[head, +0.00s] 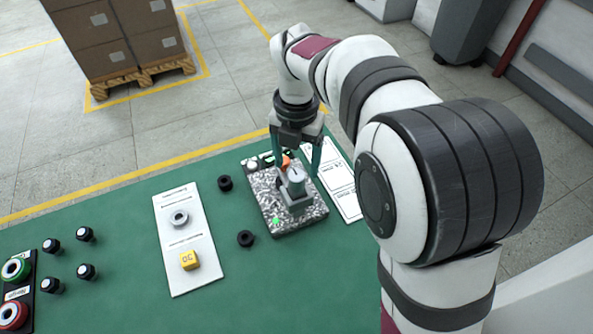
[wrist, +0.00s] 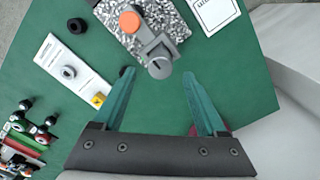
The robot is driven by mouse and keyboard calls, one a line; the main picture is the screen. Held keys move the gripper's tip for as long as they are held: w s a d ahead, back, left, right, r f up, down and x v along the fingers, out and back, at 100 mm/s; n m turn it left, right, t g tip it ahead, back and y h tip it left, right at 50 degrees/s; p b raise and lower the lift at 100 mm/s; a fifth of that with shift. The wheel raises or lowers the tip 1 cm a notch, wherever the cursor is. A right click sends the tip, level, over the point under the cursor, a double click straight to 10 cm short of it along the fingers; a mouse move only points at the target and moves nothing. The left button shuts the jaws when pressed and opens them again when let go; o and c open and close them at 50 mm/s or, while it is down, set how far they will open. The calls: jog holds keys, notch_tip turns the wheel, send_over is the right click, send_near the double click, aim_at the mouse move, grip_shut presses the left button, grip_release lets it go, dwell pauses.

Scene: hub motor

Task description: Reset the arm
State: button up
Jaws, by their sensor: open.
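My gripper (head: 297,166) has long teal fingers. They are spread apart with nothing held between them. It points down over a speckled grey block (head: 312,214) that carries a grey upright metal part (head: 295,185) with an orange piece (head: 286,161) beside it. A small green light glows on the block's near side. In the wrist view, my open gripper (wrist: 157,74) has the round top of the grey part (wrist: 158,67) in line between its fingertips, with the orange piece (wrist: 129,22) farther off. I cannot tell the height gap.
The green table (head: 130,260) holds a white card (head: 192,268) with a grey ring (head: 179,218) and a yellow cube (head: 189,260). Black rings (head: 245,238) and several black knobs (head: 86,271) lie around. A white printed sheet (head: 343,198) lies beside the block.

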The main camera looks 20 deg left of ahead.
notch_tip(320, 180, up, 3)
jog(key=shift+f, duration=0.1)
dwell(0.3)
jog(key=s+d+r+m, duration=0.2)
jog(key=s+d+m, duration=0.1)
jog(key=d+m, duration=0.4)
jog(key=s+d+r+m, duration=0.1)
jog(key=s+d+m, duration=0.4)
jog(key=m, duration=0.5)
jog(key=s+d+f+m+y, duration=0.1)
jog(key=s+d+m, duration=0.3)
jog(key=m, duration=0.8)
jog(key=s+d+f+m, duration=0.3)
jog(key=s+d+m, duration=0.2)
jog(key=s+m, duration=0.4)
jog(key=m, duration=0.3)
jog(key=shift+s+m+y, duration=0.25)
jog(key=shift+m+y, duration=0.15)
jog(key=shift+f, duration=0.1)
